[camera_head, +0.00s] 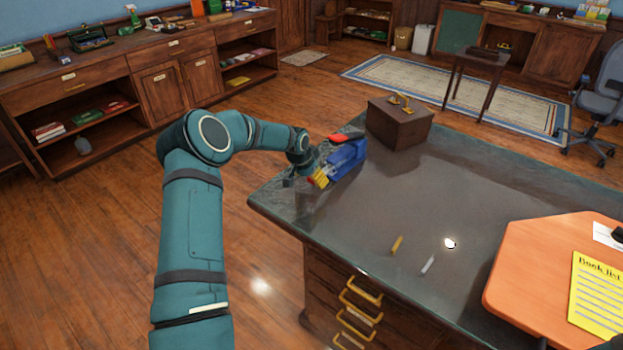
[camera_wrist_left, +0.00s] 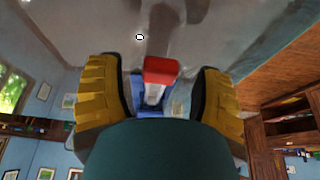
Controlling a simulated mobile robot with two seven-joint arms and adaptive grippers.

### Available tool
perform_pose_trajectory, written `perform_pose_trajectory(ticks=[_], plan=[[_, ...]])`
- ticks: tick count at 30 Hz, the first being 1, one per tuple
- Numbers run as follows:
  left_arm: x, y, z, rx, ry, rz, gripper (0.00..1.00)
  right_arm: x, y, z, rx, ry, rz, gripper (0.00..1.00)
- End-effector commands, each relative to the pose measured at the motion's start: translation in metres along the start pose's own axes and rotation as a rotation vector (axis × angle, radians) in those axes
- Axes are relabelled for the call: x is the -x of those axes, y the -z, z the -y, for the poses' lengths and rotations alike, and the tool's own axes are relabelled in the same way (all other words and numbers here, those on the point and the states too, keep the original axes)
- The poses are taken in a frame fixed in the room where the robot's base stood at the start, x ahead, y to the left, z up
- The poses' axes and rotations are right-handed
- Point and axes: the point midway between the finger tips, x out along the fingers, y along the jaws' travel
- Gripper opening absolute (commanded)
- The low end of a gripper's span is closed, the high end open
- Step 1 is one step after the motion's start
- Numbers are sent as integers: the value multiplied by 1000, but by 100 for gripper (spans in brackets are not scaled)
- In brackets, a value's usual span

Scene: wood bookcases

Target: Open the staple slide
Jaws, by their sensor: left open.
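A blue stapler (camera_head: 347,158) with a red part (camera_head: 337,138) rests on the dark desk near its left end. My left gripper (camera_head: 319,179) is at the stapler's near-left end, with yellow fingers close to the blue body. In the left wrist view the left gripper (camera_wrist_left: 160,88) has its two yellow fingers spread wide. A red-tipped piece (camera_wrist_left: 160,66) with a pale stem and blue parts shows between them, with gaps on both sides. The palm hides the lower part of that view. I cannot tell which part is the staple slide. My right gripper is not in view.
The desk top (camera_head: 385,205) is mostly clear to the right of the stapler. A brown wooden box (camera_head: 398,128) stands behind it. A yellow stick (camera_head: 397,245) and a white stick (camera_head: 428,264) lie nearer. An orange board (camera_head: 540,265) covers the right side.

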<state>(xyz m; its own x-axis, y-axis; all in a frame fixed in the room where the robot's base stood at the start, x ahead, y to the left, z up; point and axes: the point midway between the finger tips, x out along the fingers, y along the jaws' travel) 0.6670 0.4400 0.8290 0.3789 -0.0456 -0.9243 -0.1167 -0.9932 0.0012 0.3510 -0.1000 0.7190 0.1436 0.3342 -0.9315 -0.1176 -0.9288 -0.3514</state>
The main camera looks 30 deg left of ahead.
Motion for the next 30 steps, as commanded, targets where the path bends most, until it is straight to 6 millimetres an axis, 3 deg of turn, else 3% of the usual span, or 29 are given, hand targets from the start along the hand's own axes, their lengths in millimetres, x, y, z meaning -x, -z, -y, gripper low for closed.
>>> perform_pose_trajectory(ticks=[15,21,30], plan=[[94,0,1,0,3,-1,66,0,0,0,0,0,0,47],[112,0,0,0,1,0,66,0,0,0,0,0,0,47],[114,0,0,0,0,1,66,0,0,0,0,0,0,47]])
